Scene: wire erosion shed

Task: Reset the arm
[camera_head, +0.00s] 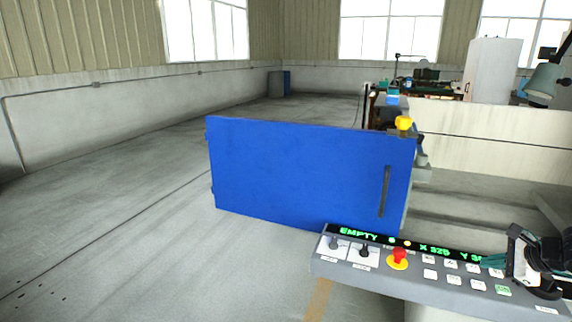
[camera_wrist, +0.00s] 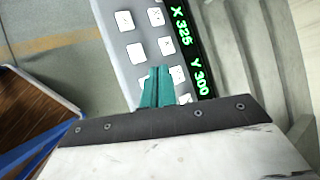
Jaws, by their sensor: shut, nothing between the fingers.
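My gripper (camera_head: 488,262) is at the right of the head view, over the right part of a grey control panel (camera_head: 330,268). In the wrist view its teal fingers (camera_wrist: 157,74) are together and empty. They overlap the panel's white buttons; I cannot tell whether they touch one. The panel's display (camera_head: 372,238) reads EMPTY, X 325 and a Y value partly hidden by my gripper. In the wrist view the display (camera_wrist: 190,50) reads X 325 and Y 300. A red mushroom button (camera_head: 399,254) on a yellow base and two dark switches (camera_head: 364,250) sit at the panel's left.
A blue door (camera_head: 300,172) with a dark handle (camera_head: 384,190) stands behind the panel. A machine with a yellow knob (camera_head: 403,123) and a pale wall (camera_head: 480,130) are behind it. Open grey floor (camera_head: 110,190) lies at left. A brown surface with blue edging (camera_wrist: 30,115) shows in the wrist view.

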